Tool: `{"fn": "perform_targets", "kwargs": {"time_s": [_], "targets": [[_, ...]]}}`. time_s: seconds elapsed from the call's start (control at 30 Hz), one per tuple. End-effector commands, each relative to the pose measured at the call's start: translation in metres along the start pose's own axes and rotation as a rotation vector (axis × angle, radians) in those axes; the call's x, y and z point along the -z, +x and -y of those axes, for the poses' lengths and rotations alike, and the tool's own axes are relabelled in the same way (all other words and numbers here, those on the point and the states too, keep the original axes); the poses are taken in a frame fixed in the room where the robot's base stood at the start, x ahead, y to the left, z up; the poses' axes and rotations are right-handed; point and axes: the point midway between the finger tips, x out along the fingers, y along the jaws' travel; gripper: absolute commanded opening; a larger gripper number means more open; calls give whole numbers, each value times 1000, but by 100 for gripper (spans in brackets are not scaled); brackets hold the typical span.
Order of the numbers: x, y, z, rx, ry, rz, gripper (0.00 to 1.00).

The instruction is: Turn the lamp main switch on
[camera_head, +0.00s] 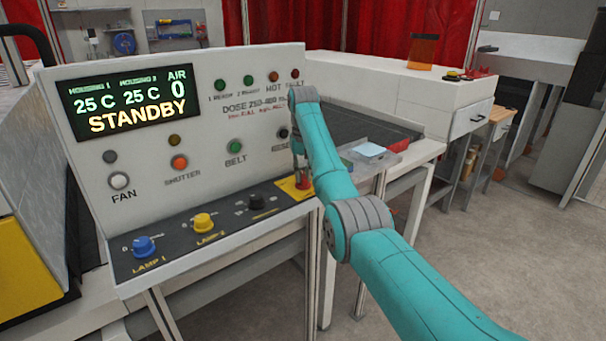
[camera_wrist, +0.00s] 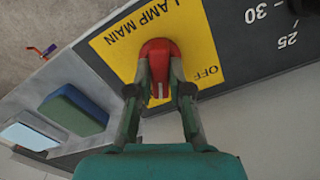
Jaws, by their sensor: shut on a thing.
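The lamp main switch (camera_wrist: 158,50) is a red rotary handle on a yellow plate (camera_wrist: 115,42) marked "LAMP MAIN" and "OFF" in the wrist view. In the head view the red switch (camera_head: 303,183) sits at the right end of the panel's sloped lower part, partly hidden by my arm. My gripper (camera_wrist: 160,85) is shut on the red handle, one finger on each side. The handle's far part shows beyond the fingertips. In the head view my gripper (camera_head: 299,165) points down at the switch.
The panel display (camera_head: 130,103) reads STANDBY, 25 C twice and AIR 0. The blue LAMP 1 knob (camera_head: 143,246), yellow LAMP 2 knob (camera_head: 203,222) and a black knob (camera_head: 256,201) stand left of the switch. A green and blue block (camera_wrist: 73,110) lies nearby.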

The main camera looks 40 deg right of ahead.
Motion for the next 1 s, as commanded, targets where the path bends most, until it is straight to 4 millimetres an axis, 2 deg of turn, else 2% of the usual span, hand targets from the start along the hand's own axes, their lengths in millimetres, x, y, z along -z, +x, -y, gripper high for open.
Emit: {"fn": "perform_targets", "kwargs": {"time_s": [0.43, 1.0], "targets": [[0, 0, 0, 0, 282, 1, 0], [0, 0, 0, 0, 351, 1, 0]]}}
